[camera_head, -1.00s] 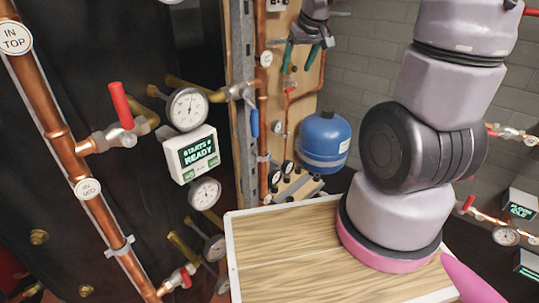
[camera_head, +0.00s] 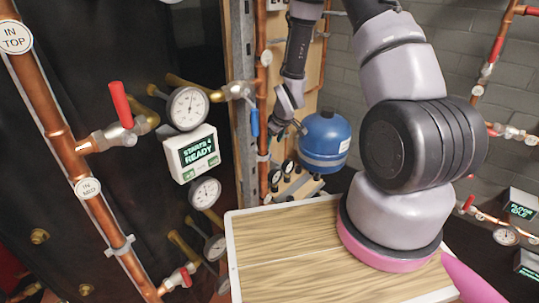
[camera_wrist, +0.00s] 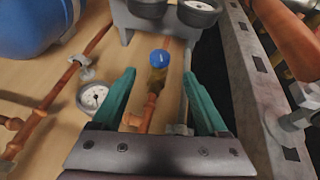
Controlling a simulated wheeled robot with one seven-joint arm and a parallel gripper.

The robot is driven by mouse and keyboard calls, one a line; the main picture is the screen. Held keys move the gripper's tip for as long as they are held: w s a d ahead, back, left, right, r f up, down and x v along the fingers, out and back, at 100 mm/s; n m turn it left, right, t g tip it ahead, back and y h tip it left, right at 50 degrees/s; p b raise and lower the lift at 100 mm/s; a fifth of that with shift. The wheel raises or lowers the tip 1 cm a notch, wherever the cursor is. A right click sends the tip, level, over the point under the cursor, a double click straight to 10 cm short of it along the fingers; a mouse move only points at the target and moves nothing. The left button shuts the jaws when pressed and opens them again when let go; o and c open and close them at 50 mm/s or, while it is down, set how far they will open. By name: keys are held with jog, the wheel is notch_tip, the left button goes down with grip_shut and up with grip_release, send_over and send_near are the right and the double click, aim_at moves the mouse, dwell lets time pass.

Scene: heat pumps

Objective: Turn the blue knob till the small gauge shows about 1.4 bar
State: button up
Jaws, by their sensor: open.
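The blue knob (camera_wrist: 159,57) sits on a brass valve body on a copper pipe in the wrist view, ahead of my gripper and between the lines of its two fingers. My gripper (camera_wrist: 154,82) has green fingers spread wide with nothing between them at the tips. A small white-faced gauge (camera_wrist: 93,97) is just left of the left finger; its reading is too small to tell. In the head view my gripper (camera_head: 287,128) hangs low beside the wooden board, its fingers mostly hidden by the wrist. I cannot make out the blue knob there.
A blue tank (camera_head: 325,140) stands right of my gripper. A steel upright (camera_wrist: 245,85) with slots runs close on the right in the wrist view. Copper pipes run on both sides.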

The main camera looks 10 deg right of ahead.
aim_at(270, 154)
jog(key=x, duration=0.8)
jog(key=shift+f, duration=0.15)
grip_shut()
jog(key=shift+w+d, duration=0.1)
jog(key=shift+w, duration=0.05)
